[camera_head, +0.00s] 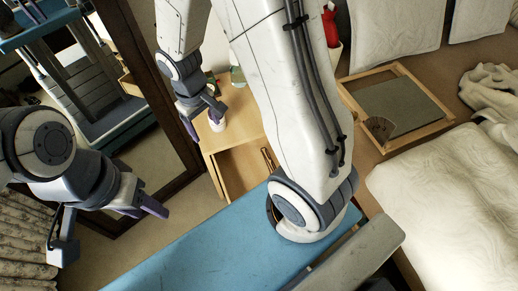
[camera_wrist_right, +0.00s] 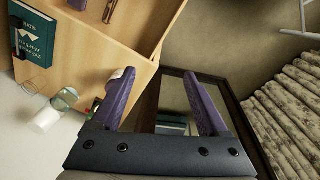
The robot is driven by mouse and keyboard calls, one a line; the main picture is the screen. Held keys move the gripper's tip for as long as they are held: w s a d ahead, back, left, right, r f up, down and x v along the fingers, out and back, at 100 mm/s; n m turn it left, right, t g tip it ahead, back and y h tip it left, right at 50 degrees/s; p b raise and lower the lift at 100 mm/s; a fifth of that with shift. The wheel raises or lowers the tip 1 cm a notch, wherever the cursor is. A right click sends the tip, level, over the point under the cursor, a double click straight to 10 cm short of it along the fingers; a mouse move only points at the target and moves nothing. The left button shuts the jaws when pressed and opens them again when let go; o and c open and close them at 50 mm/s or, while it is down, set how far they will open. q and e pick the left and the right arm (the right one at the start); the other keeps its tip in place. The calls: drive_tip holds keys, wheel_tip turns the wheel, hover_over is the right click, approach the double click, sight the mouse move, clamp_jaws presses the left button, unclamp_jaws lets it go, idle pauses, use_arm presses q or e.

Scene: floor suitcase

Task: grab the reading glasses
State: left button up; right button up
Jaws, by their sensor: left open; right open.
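I cannot pick out the reading glasses for certain. A thin wire-like shape (camera_wrist_right: 27,88) lies at the left of the right wrist view, beside a clear and white jar (camera_wrist_right: 52,110); it may be the glasses, but it is too small to tell. My right gripper (camera_head: 206,118) is open and empty over the wooden cabinet, close to a small white container (camera_head: 218,123). Its purple fingers (camera_wrist_right: 162,100) are spread in the right wrist view. My left gripper (camera_head: 110,228) is open and empty at the lower left, away from the cabinet.
The wooden cabinet (camera_head: 237,132) has an open compartment holding brown items (camera_wrist_right: 110,9). A dark-framed mirror (camera_head: 181,172) stands to the left.

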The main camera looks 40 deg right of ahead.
drive_tip(key=w+d+f+m+b, duration=0.1)
drive_tip(key=w+d+f+m, duration=0.15)
drive_tip(key=d+f, duration=0.85)
drive_tip(key=m+b, duration=0.3)
approach(268, 159)
drive_tip(key=shift+w+a+f+g+y, duration=0.1)
drive_tip(key=shift+w+f+g+y, duration=0.05)
drive_tip(key=shift+g+y, duration=0.15)
wheel_tip(268, 159, down, 5)
drive_tip(key=b, duration=0.4)
drive_tip(key=f+b, duration=0.2)
drive_tip(key=f, duration=0.1)
drive_tip(key=f+b, duration=0.2)
drive_tip(key=shift+d+f, duration=0.2)
drive_tip(key=shift+d, duration=0.15)
drive_tip(key=shift+r, duration=0.1)
clamp_jaws()
